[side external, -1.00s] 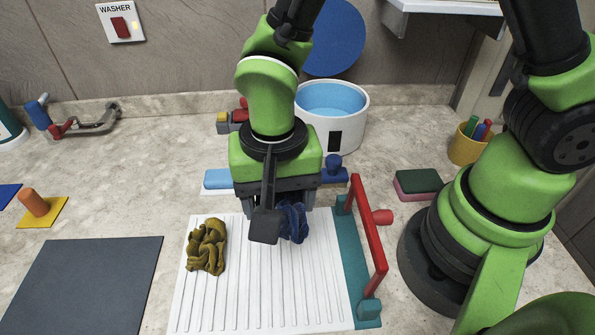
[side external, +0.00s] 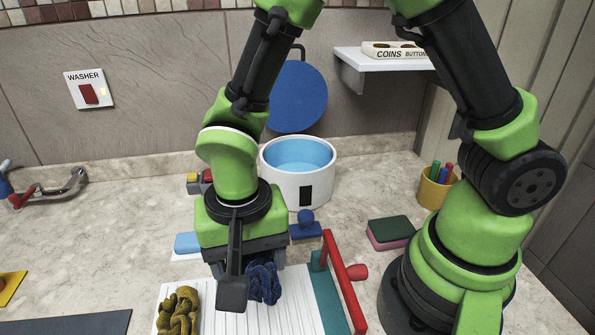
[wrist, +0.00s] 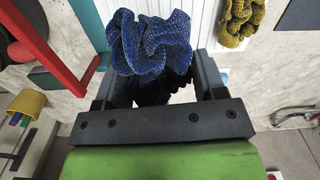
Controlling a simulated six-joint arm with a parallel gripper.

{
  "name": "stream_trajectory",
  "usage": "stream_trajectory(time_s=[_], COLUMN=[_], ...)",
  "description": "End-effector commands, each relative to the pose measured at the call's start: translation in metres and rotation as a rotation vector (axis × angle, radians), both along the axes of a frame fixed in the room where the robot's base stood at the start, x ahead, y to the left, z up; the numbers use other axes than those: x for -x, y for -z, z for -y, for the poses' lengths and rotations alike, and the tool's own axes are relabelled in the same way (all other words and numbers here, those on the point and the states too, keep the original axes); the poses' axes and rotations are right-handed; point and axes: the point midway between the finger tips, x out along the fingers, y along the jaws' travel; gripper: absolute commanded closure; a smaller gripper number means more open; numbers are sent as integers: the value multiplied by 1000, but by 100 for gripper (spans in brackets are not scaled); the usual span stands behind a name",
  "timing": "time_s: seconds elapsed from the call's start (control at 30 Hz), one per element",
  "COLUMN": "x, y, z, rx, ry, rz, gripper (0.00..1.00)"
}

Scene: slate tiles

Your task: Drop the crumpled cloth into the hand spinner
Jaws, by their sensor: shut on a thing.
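A crumpled dark blue cloth (side external: 264,287) is between the fingers of my gripper (side external: 252,270), low over the white ribbed board (side external: 222,318). It also shows in the wrist view (wrist: 150,42), bunched at the fingertips. My gripper is shut on it; I cannot tell whether the cloth still touches the board. A second crumpled cloth, olive yellow (side external: 178,312), lies on the board to the left. A round white tub with a light blue inside (side external: 318,187), apparently the hand spinner, stands behind my gripper. Its top is open, and a blue disc like a lid (side external: 298,97) stands upright behind it.
A red bar (side external: 342,280) on a teal strip rises at the board's right edge. A blue knobbed piece (side external: 306,228) stands between board and tub. A green and pink sponge (side external: 390,232) and a yellow cup (side external: 436,190) are to the right. The counter at left is mostly clear.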

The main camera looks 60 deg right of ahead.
Motion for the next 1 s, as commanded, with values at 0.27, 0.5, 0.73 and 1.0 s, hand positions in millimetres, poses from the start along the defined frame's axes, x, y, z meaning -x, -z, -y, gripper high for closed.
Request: stream_trajectory(time_s=[0.27,0.5,0.73,1.0], x=[-76,-134,-144,-138], y=[-8,-23,-37,-44], z=[60,170,274,318], rx=[2,4,3,0], ry=[13,11,11,3], rz=[2,-1,-1,0], gripper=[59,59,59,59])
